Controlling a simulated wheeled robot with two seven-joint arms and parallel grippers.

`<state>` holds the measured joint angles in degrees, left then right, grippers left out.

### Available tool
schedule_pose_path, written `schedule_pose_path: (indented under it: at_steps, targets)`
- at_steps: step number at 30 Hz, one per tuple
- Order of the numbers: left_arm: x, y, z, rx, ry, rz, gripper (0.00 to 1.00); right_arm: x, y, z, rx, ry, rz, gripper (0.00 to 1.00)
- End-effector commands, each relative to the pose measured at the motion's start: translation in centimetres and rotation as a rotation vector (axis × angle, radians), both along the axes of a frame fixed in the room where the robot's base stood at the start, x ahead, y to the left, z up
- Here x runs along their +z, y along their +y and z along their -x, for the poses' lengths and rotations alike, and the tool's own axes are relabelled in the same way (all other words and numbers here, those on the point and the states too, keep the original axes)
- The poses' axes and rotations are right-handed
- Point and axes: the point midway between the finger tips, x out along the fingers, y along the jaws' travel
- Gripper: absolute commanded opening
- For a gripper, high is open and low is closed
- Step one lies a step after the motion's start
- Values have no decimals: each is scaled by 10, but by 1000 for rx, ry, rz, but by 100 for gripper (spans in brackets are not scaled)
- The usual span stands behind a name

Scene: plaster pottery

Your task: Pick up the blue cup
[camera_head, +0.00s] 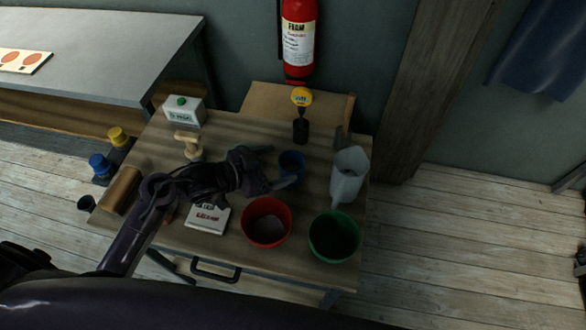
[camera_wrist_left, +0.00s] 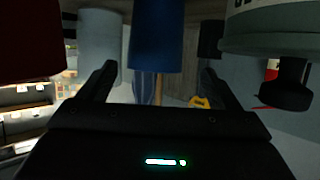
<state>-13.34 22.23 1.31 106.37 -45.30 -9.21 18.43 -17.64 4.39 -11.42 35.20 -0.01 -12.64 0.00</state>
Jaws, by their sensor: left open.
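The blue cup (camera_head: 291,163) stands upright on the wooden table, right of the middle. My left gripper (camera_head: 279,167) reaches in from the left, open, with its fingers spread toward either side of the cup. In the left wrist view the blue cup (camera_wrist_left: 155,42) is ahead, between the two open fingers (camera_wrist_left: 160,78), with a gap on each side. I cannot tell how far the cup is inside the jaws. My right gripper is not in view.
A red bowl (camera_head: 266,222) and a green bowl (camera_head: 334,237) stand at the table's front. A white box (camera_head: 207,217) lies near the front.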

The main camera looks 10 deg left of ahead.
Motion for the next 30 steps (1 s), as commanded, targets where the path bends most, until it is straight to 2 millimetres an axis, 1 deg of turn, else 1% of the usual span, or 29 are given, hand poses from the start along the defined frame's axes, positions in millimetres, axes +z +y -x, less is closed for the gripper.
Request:
schedule_pose_path:
  at_steps: [5, 11, 15, 24, 30]
  targets:
    - [-5, -15, -13, -1, 0, 2, 85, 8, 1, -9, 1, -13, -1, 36]
    - [-16, -34, -29, -1, 2, 3, 85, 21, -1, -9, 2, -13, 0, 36]
    - [-25, -44, -40, -1, 0, 0, 85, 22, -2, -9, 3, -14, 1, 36]
    - [-29, -47, -42, -2, 0, -2, 85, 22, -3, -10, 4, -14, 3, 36]
    - [-29, -47, -42, -2, 0, -2, 59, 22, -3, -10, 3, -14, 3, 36]
